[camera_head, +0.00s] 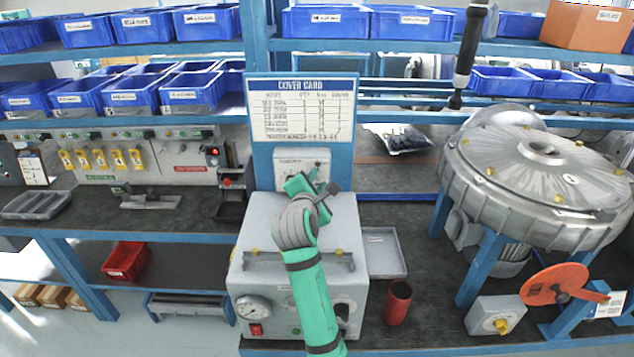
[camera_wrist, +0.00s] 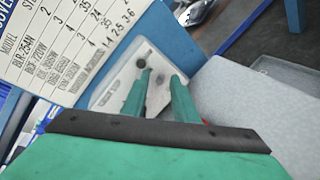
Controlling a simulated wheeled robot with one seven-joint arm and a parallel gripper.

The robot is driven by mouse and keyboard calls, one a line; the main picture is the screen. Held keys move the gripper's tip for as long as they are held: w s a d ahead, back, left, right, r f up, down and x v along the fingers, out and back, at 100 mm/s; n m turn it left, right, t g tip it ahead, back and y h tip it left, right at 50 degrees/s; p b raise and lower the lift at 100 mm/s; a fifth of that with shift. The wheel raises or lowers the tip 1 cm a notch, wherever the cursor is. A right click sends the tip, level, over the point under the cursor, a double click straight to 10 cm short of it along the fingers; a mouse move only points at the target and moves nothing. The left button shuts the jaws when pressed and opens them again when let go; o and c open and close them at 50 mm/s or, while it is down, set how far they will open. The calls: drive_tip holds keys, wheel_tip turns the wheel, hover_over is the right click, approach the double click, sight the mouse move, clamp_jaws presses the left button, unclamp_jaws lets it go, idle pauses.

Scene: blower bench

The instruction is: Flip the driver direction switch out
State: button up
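A small white control panel (camera_head: 287,160) is fixed to the blue post under the cover card. It also shows in the wrist view (camera_wrist: 112,88), with a small dark knob or switch (camera_wrist: 143,65) near the left fingertip and a greyish round mark between the fingers. My gripper (camera_head: 315,176) is in front of this panel and hides its lower right part. In the wrist view my gripper (camera_wrist: 160,77) has its two green fingers apart with nothing held between them. I cannot tell whether a fingertip touches the switch. A black driver (camera_head: 467,55) hangs at the upper right.
The cover card (camera_head: 302,108) is right above the panel. A grey test box (camera_head: 255,245) with a gauge stands below my arm. A large round blower housing (camera_head: 535,170) is at the right. A red cup (camera_head: 398,303) stands beside the box. Blue bins (camera_head: 325,22) fill the shelves.

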clamp_jaws()
drive_tip(key=shift+f, duration=0.1)
drive_tip(key=shift+s+f+t, duration=0.1)
drive_tip(key=shift+f+t, duration=0.2)
drive_tip(key=shift+t, duration=0.5)
